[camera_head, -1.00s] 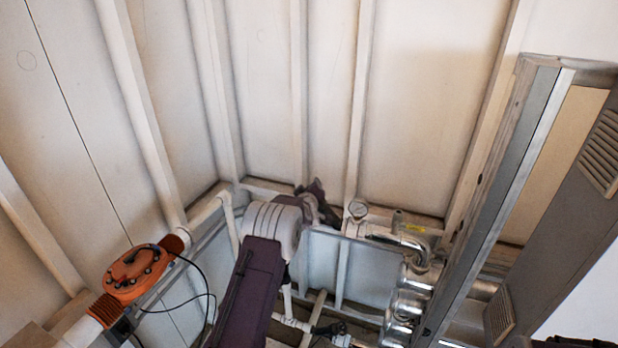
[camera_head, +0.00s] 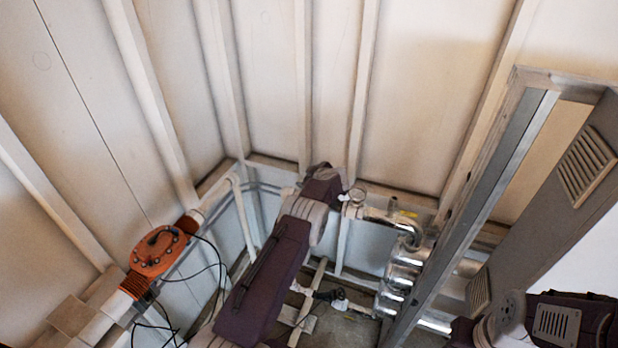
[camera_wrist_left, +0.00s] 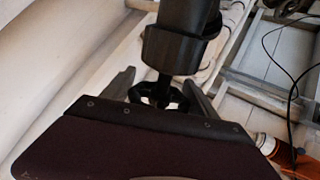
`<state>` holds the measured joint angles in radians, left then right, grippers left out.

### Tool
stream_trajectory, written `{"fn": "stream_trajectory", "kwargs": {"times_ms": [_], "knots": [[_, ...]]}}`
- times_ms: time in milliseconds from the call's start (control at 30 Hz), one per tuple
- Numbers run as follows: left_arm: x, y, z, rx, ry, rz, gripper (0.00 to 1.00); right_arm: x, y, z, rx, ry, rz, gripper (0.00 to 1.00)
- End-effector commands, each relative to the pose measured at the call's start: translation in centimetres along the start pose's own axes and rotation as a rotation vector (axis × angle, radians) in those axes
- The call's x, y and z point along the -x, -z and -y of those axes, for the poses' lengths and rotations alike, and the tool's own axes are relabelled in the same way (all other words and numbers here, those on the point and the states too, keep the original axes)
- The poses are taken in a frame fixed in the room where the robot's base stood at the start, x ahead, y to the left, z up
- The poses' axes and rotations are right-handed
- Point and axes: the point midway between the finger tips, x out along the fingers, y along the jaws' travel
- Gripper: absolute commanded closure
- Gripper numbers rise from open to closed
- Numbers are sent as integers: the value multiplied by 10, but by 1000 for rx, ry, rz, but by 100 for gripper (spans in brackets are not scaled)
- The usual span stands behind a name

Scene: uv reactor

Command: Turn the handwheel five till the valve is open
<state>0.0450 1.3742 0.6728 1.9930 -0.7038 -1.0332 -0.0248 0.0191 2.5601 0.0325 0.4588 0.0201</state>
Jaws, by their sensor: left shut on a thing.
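In the left wrist view a small black handwheel (camera_wrist_left: 152,95) sits on a short stem under a thick black cylindrical body (camera_wrist_left: 178,45). My left gripper (camera_wrist_left: 160,82) has one finger on each side of the handwheel and is shut on it. The purple wrist plate hides the near part of the wheel. In the head view my left arm reaches up to the pipework near the back corner, and its wrist hides the handwheel and the fingertips. Part of my right arm shows at the lower right of the head view, with its gripper out of view. No valve position can be read.
A pressure gauge (camera_head: 357,194) and shiny metal pipes (camera_head: 400,278) stand right of my left arm. A black-handled fitting (camera_head: 330,296) is below. An orange unit (camera_head: 158,250) with black cables is at left. A grey metal frame (camera_head: 480,200) stands at right.

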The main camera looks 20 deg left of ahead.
Motion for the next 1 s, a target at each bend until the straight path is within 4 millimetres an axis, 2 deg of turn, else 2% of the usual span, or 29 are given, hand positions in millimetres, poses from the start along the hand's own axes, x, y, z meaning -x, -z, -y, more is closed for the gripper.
{"fn": "stream_trajectory", "kwargs": {"times_ms": [433, 467, 500, 833, 1000], "knots": [[0, 2, -1, -2, 5, -3, 73, 0, 0, 0, 0, 0, 0, 63], [0, 2, -1, -2, 5, -3, 24, 0, 0, 0, 0, 0, 0, 63], [0, 2, -1, -1, 5, -3, 13, 0, 0, 0, 0, 0, 0, 63], [1, 1, 0, -1, 6, -2, 13, 0, 0, 0, 0, 0, 0, 63], [11, 1, -1, -2, 5, -1, 13, -3, 0, 0, 0, 0, 0, 63]]}}
